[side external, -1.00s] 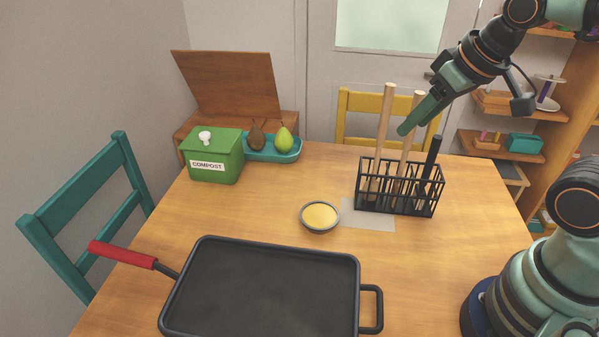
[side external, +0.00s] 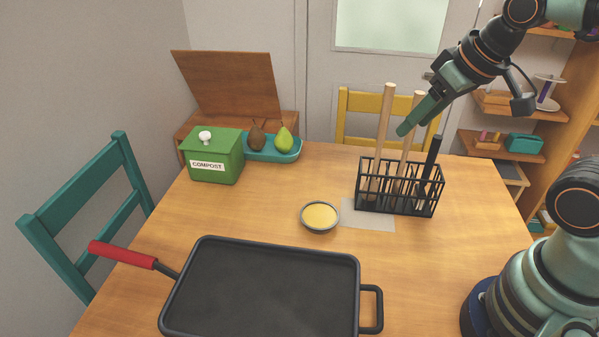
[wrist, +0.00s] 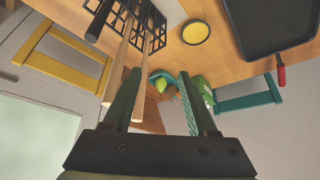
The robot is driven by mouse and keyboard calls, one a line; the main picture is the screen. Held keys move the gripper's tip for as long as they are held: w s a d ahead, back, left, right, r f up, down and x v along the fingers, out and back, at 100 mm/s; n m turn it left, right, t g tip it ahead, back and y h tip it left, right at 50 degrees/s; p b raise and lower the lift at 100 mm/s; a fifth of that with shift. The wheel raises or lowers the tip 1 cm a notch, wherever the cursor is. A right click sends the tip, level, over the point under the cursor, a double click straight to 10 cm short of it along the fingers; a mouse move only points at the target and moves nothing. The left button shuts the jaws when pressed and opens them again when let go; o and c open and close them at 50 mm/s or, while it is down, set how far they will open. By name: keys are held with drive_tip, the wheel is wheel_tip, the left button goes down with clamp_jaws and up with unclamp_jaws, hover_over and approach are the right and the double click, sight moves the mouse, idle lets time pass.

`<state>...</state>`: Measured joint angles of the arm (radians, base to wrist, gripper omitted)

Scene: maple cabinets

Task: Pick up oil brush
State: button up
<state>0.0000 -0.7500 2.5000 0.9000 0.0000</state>
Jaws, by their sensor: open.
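Three long-handled tools stand in a black wire rack (side external: 398,205). One has a tall wooden handle (side external: 386,125), one a shorter wooden handle (side external: 417,97), and one a black handle (side external: 432,157). Their lower ends are hard to make out, so I cannot tell which is the oil brush. My gripper (side external: 404,129) is above the rack, tilted down to the left, near the wooden handles. In the wrist view my gripper's two green fingers (wrist: 160,76) are apart and hold nothing. A wooden handle (wrist: 140,100) shows near the left finger there.
A bowl of yellow liquid (side external: 320,217) sits left of the rack. A dark griddle pan (side external: 265,285) with a red handle fills the front. A green compost box (side external: 214,165) and a teal tray (side external: 263,154) with two pears stand at the back left. The table right of the rack is clear.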

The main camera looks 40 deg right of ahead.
drive_tip(key=shift+r, duration=0.1)
wheel_tip(320, 180, up, 4)
drive_tip(key=r+m+g, duration=0.1)
drive_tip(key=m+g, duration=0.5)
drive_tip(key=m, duration=0.9)
hover_over(434, 151)
drive_tip(key=d, duration=0.1)
drive_tip(key=f, duration=1.7)
drive_tip(key=shift+w+a, duration=0.1)
drive_tip(key=shift+w, duration=0.15)
clamp_jaws()
